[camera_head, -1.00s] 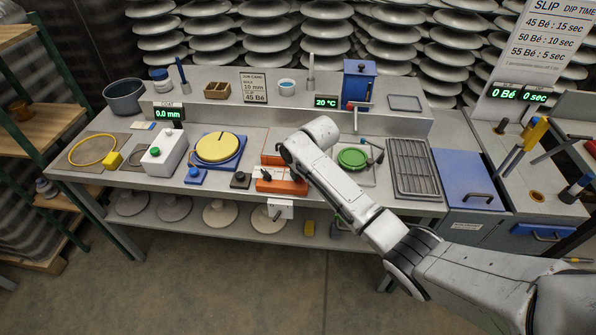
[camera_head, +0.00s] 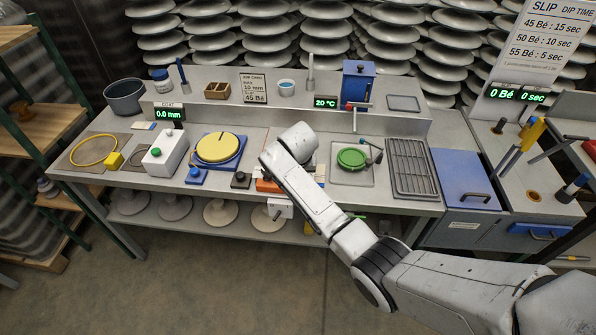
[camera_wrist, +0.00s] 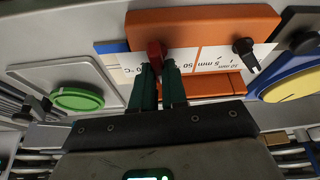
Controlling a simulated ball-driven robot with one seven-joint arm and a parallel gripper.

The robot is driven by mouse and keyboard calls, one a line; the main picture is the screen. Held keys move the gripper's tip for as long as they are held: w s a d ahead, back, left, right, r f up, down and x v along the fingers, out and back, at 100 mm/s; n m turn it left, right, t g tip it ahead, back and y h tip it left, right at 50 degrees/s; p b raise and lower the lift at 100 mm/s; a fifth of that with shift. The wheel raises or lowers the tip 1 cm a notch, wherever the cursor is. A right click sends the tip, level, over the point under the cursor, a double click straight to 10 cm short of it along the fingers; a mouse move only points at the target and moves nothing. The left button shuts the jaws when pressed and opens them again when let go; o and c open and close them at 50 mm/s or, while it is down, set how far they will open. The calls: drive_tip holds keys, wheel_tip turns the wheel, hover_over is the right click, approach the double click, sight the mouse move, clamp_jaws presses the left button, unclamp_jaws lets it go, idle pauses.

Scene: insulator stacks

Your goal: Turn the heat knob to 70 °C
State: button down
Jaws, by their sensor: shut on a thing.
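The orange heater unit (camera_wrist: 205,28) fills the top of the wrist view, with a printed scale plate on its face. A red knob (camera_wrist: 156,50) sits beside a "0 °C" mark; a black knob (camera_wrist: 243,47) sits by the mm marks at right. My gripper (camera_wrist: 158,72) has its two green fingers closed around the red knob; how far the knob is turned is hard to read. In the head view the orange unit (camera_head: 266,186) is mostly hidden behind my arm, and my fingers are hidden there. The green display (camera_head: 326,102) on the back ledge reads 20 °C.
A green disc (camera_head: 352,158) on a plate and a metal rack (camera_head: 412,168) lie right of the unit. A yellow wheel (camera_head: 218,148) on a blue base and a white box (camera_head: 165,153) stand left.

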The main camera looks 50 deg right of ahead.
drive_tip(key=m+g+b, duration=0.1)
drive_tip(key=m, duration=0.1)
drive_tip(key=m+h+b, duration=0.1)
drive_tip(key=m, duration=0.2)
drive_tip(key=shift+f+g, duration=0.1)
drive_tip(key=shift+g, duration=0.3)
drive_tip(key=m+g+b, duration=0.1)
drive_tip(key=m+b, duration=0.1)
drive_tip(key=m, duration=0.1)
drive_tip(key=shift+m+h, duration=0.3)
drive_tip(key=shift+m+g+b, duration=0.4)
drive_tip(key=shift+m+b, duration=0.3)
drive_tip(key=shift+m, duration=0.1)
drive_tip(key=shift+r, duration=0.2)
drive_tip(key=shift+d, duration=0.1)
drive_tip(key=c, duration=1.2)
unclamp_jaws()
drive_tip(key=shift+s, duration=0.1)
drive_tip(key=shift+o, duration=0.2)
drive_tip(key=b+v, duration=0.1)
drive_tip(key=v, duration=0.9)
drive_tip(key=shift+r, duration=0.35)
